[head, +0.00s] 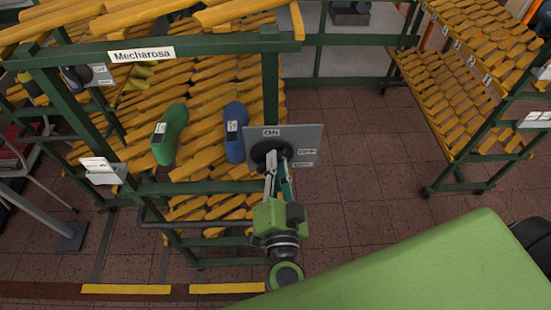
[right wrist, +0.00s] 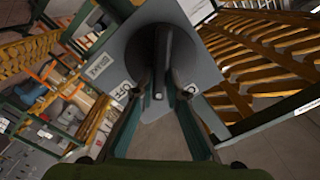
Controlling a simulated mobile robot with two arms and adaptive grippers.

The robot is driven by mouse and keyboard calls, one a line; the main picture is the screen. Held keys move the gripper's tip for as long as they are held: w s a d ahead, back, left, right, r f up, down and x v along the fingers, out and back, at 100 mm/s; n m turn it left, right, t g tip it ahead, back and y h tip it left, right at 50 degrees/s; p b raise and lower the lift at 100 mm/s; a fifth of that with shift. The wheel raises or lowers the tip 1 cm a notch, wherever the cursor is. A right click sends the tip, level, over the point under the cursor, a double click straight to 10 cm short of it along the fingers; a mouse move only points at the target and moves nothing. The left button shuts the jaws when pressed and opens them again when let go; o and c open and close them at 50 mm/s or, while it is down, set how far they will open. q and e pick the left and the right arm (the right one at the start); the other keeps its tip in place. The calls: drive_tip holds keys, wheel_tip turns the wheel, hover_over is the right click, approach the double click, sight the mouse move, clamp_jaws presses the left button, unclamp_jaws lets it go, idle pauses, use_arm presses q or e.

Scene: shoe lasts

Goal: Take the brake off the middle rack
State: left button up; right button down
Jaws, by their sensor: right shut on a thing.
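The middle rack (head: 160,50), a green frame with slanted yellow slats, has a "Mecharosa" sign. A grey brake panel (head: 308,135) is on its right post. The panel carries a round black knob (head: 262,150), with an "ON" label above it and smaller labels to its right. My right gripper (head: 279,158) is shut on the knob and hides part of it. In the right wrist view the knob (right wrist: 161,50) shows a raised bar with its lower end between my fingers (right wrist: 160,92). My left gripper is not in view.
A green last (head: 170,135) and a blue last (head: 235,145) lie on the middle rack's slats, left of the panel. Another rack (head: 465,75) stands at the right. Tiled floor (head: 360,140) between the two racks is clear.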

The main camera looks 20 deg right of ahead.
drive_tip(key=shift+d+f+m+b, duration=0.1)
drive_tip(key=shift+f+m+b, duration=0.1)
drive_tip(key=shift+m, duration=1.35)
drive_tip(key=shift+d+f+m+b, duration=0.1)
drive_tip(key=shift+f+m, duration=0.1)
drive_tip(key=shift+m, duration=1.3)
drive_tip(key=shift+f+m+b, duration=0.1)
drive_tip(key=shift+f+m, duration=0.1)
drive_tip(key=shift+m, duration=1.35)
drive_tip(key=c, duration=2)
unclamp_jaws()
drive_tip(key=shift+s, duration=0.1)
drive_tip(key=v, duration=1.2)
